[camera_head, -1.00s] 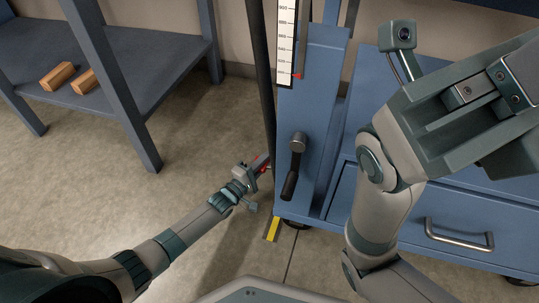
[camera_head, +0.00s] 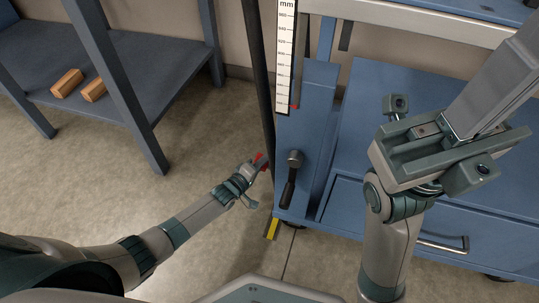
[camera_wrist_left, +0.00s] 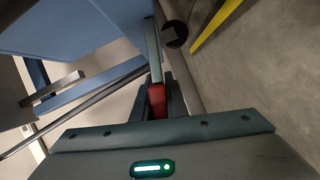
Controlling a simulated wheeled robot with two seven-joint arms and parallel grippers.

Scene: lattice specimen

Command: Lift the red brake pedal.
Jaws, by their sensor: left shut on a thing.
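The red brake pedal (camera_head: 257,158) shows as a small red piece at the lower left side of the blue cart (camera_head: 307,140). My left gripper (camera_head: 258,166) is shut on it, low beside the cart. In the left wrist view the red pedal (camera_wrist_left: 157,100) sits between the dark fingers, at the end of a grey bar.
A black lever (camera_head: 290,185) sticks out of the cart's front near my left gripper. A dark upright post and a mm scale (camera_head: 285,60) stand above. A drawer handle (camera_head: 443,245) is at right. A blue shelf (camera_head: 140,75) with wooden blocks (camera_head: 67,83) stands left; floor between is clear.

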